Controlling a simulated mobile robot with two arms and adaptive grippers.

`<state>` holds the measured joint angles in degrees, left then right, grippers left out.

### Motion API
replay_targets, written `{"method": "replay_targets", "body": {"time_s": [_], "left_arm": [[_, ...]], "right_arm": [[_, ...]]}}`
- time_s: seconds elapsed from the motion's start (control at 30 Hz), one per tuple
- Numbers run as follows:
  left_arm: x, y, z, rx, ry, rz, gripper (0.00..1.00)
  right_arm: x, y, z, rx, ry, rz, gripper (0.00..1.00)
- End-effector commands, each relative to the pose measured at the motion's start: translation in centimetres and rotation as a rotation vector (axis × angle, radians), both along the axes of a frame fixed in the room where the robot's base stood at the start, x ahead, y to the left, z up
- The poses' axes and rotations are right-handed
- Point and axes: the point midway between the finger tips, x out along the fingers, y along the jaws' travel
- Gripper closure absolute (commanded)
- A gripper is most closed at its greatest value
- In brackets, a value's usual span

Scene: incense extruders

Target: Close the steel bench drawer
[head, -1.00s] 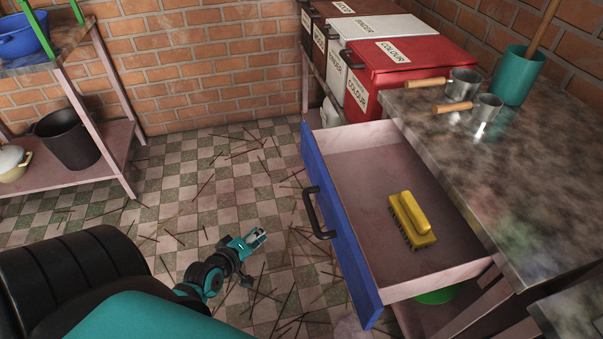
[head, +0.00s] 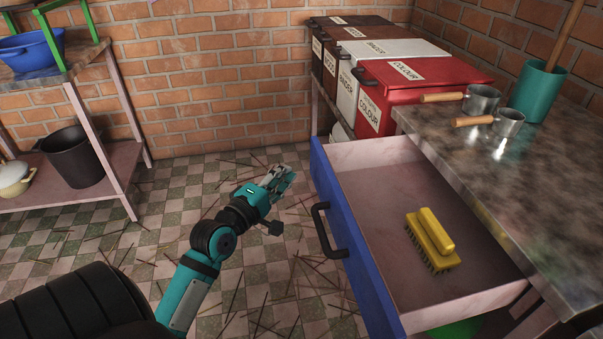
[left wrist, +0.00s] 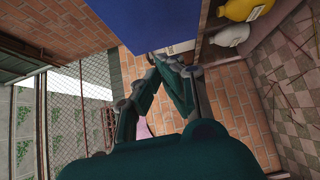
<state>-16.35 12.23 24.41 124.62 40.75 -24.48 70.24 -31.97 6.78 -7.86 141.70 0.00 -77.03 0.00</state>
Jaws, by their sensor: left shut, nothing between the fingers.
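The steel bench drawer (head: 346,236) is pulled open from under the steel bench top (head: 520,170). Its front is blue with a black handle (head: 325,230), and a yellow brush (head: 434,241) lies inside it. My left gripper (head: 284,178) is shut and empty, a little to the left of the drawer front and apart from it in the head view. In the left wrist view the gripper fingers (left wrist: 172,85) point toward a blue panel (left wrist: 172,20), which looks like the drawer front. My right gripper is not in view.
Labelled bins, one of them red (head: 420,82), stand behind the bench. Metal scoops (head: 481,98) and a teal pot (head: 537,90) sit on the bench top. A shelf with a black pot (head: 72,158) stands at left. Thin sticks litter the checkered floor.

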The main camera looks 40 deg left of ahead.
Motion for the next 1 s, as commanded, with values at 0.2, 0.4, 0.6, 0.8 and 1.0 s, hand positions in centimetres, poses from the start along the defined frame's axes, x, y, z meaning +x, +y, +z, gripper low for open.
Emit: {"method": "replay_targets", "body": {"time_s": [0.2,0.4,0.6,0.8,1.0], "left_arm": [[2.8,-1.8,-0.1,-0.003,-0.001,0.000,1.00],[3.6,-2.5,-0.1,0.001,0.001,0.000,1.00],[3.7,-2.6,-0.1,0.001,0.002,0.000,1.00],[3.7,-2.6,0.0,0.001,0.002,0.000,1.00],[4.4,-3.2,0.1,-0.002,0.001,0.000,1.00]], "right_arm": [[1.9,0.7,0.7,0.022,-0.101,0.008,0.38],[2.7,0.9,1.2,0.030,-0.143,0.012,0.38],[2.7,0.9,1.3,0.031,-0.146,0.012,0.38],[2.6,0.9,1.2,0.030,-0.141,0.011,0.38],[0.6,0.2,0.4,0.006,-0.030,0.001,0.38]]}}
